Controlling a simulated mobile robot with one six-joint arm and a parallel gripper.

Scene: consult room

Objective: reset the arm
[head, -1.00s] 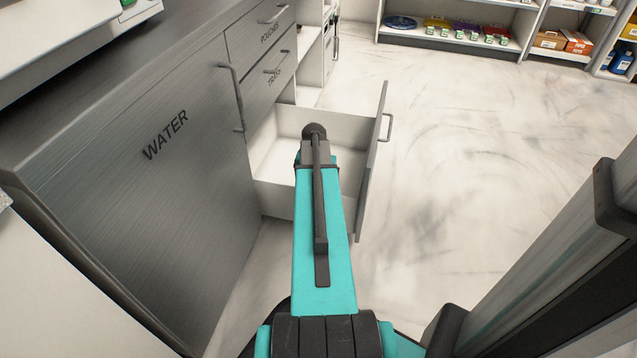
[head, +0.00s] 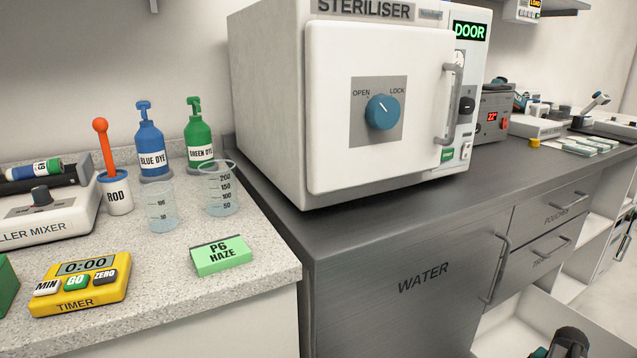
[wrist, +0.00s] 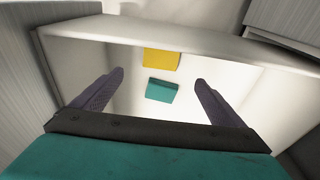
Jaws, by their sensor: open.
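My gripper (wrist: 158,77) is open and empty in the wrist view, its two dark fingers spread wide and pointing into an open pale drawer (wrist: 220,62). Between and beyond the fingers, a yellow block (wrist: 161,58) and a teal block (wrist: 161,90) lie apart on the drawer floor. Neither is seen touching the fingers. In the head view only a dark end of my arm shows at the bottom right, over the open drawer (head: 500,330); the fingers are hidden there.
A steriliser (head: 325,110) with a shut door stands on the dark counter (head: 350,222). To its left, a speckled worktop (head: 160,278) holds dye bottles, beakers, a timer (head: 80,283) and a green P6 HAZE box (head: 222,255). The cabinet marked WATER (head: 420,310) is shut beside the drawer.

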